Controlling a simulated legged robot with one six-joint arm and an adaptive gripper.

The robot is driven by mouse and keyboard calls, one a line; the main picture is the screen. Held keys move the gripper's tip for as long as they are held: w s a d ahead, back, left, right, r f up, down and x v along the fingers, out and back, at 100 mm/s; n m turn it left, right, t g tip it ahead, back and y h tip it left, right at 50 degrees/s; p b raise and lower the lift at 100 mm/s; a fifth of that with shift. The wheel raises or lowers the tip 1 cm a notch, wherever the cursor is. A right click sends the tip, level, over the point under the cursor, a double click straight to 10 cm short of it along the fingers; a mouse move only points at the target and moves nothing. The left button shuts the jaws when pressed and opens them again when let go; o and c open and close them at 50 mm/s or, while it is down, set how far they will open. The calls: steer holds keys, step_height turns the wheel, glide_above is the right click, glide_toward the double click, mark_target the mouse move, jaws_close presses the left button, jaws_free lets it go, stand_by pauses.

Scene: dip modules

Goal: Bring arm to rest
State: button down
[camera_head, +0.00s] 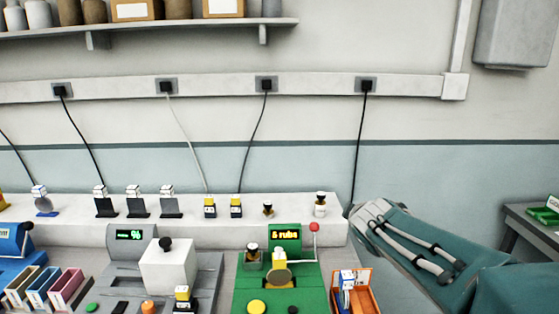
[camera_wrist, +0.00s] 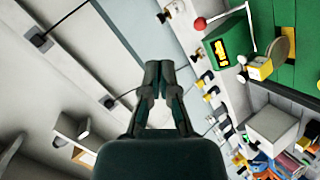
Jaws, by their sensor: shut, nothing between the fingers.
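My gripper (camera_wrist: 158,70) is in the middle of the wrist view, its dark fingertips brought together with nothing between them. It is clear of the bench things, with the wall behind it in that view. My teal arm with grey rods lies at the lower right of the head view, beside the right end of the bench. The green module (camera_head: 247,291) with a lit display and a red-knobbed lever stands on the bench, and also shows tilted at the upper right of the wrist view (camera_wrist: 285,77).
A grey module (camera_head: 128,263) with a white block (camera_head: 167,266) stands left of the green one. An orange tray (camera_head: 369,301) is at its right. Small figures line the white ledge (camera_head: 290,206). Cables hang from wall sockets (camera_head: 266,84). A shelf (camera_head: 150,27) holds jars and boxes.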

steer(key=s+a+f+m+g, duration=0.1)
steer(key=s+f+m+g, duration=0.1)
steer(key=s, duration=0.7)
steer(key=s+a+f+m+g+y, duration=0.1)
steer(key=s+f+m+g, duration=0.1)
steer(key=s+m, duration=0.3)
steer(key=s+a+f+m+g+y, duration=0.1)
steer(key=s+f+m, duration=0.3)
steer(key=s, duration=1)
steer(key=shift+a+f+g, duration=0.25)
steer(key=shift+a+g, duration=0.15)
steer(key=shift+g, duration=0.4)
